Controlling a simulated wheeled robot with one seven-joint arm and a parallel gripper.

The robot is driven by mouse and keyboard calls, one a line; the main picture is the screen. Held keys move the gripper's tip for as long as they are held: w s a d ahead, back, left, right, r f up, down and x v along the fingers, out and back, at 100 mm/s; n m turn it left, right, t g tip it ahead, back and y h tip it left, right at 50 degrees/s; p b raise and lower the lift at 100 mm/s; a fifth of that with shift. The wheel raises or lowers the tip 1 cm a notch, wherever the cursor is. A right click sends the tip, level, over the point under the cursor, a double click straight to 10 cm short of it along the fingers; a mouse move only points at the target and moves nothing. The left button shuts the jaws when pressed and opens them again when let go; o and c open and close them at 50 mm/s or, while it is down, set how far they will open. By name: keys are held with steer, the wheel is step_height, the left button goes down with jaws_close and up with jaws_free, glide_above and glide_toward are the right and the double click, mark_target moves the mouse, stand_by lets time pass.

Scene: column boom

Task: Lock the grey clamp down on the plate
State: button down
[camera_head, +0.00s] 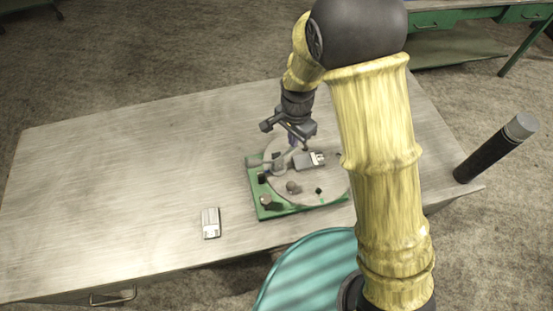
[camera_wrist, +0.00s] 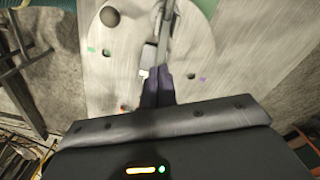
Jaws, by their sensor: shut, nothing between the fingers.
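A round grey plate (camera_head: 325,190) sits on a green base (camera_head: 263,205) on the table. It also shows in the wrist view (camera_wrist: 190,25). The grey clamp (camera_head: 258,162) stands at the plate's left edge in the head view. Its bar shows in the wrist view (camera_wrist: 163,35), reaching over the plate beside a grey block with a light end (camera_wrist: 148,58). That block (camera_head: 306,160) lies on the plate in the head view. My gripper (camera_head: 296,143) is shut and empty, above the plate's far side by the clamp. Its dark fingertips (camera_wrist: 157,72) appear close to the clamp bar; I cannot tell whether they touch.
Dark knobs (camera_head: 267,201) stand along the base's left side. The table's left half (camera_head: 110,190) is otherwise clear. A green bench (camera_head: 450,15) is at the back right.

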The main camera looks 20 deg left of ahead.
steer(key=shift+f, duration=0.2)
stand_by(0.5)
steer(key=shift+w+d+f+b, duration=0.1)
steer(key=shift+d+f+b, duration=0.05)
steer(key=shift+f+b, duration=0.5)
steer(key=shift+w+d+f+b, duration=0.1)
steer(key=shift+f+b, duration=0.3)
steer(key=shift+f, duration=0.35)
steer(key=shift+d+f, duration=0.1)
steer(key=shift+f, duration=0.3)
step_height(320, 180, up, 7)
steer(key=p, duration=0.5)
steer(key=shift+w+r+p, duration=0.1)
steer(key=shift+p, duration=0.2)
